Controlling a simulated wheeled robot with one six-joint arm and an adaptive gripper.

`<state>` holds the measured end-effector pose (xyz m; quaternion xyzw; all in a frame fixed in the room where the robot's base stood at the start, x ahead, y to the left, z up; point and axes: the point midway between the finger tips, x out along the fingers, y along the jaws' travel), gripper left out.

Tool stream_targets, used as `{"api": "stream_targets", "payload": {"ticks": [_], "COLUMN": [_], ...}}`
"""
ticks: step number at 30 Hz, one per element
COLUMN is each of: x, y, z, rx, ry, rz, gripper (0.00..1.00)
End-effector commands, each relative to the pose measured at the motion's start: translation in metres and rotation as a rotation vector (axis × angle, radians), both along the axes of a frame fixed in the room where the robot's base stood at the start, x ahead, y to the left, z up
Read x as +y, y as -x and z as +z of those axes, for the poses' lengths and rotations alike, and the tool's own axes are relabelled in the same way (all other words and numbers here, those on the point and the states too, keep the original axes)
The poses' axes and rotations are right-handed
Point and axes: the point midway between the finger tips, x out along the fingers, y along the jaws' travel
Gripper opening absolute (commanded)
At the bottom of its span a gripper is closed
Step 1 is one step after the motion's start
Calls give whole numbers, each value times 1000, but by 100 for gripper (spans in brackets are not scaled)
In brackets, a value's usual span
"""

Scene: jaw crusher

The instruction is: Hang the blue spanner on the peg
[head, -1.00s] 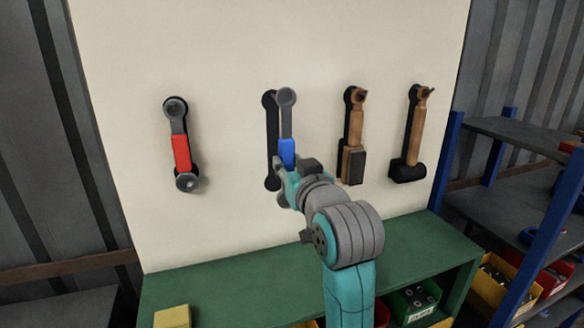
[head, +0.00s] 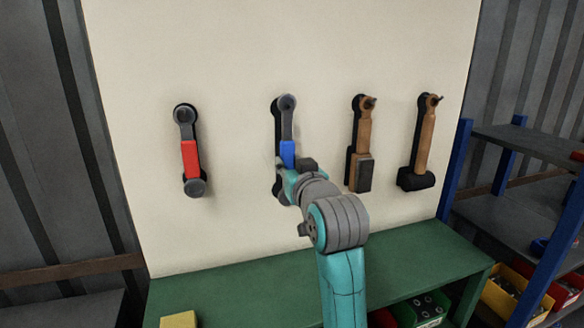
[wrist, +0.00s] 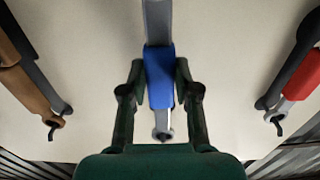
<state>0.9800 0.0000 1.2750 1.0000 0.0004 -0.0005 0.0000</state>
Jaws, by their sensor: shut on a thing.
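The blue spanner (head: 287,152) has a grey shaft and a blue grip. It is upright against the board, over a black spanner-shaped outline (head: 277,182). Its upper ring end (head: 287,103) lies over the top of that outline, where the peg itself is hard to make out. My gripper (head: 289,178) is shut on the blue grip.
A red spanner (head: 190,157) hangs at left. A green bench (head: 240,283) with a yellow block (head: 178,320) is below. A blue-framed shelf (head: 460,170) stands at right.

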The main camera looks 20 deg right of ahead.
Motion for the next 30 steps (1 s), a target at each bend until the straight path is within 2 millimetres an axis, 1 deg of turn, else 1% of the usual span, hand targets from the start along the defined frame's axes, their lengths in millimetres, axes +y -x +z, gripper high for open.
{"api": "stream_targets", "payload": {"ticks": [3,12,30], "x": [0,0,0], "y": [-6,-16,-18], "z": [0,-8,-11], "rx": [-2,-2,-2], "ry": [0,0,0], "rz": [0,0,0], "gripper": [0,0,0]}}
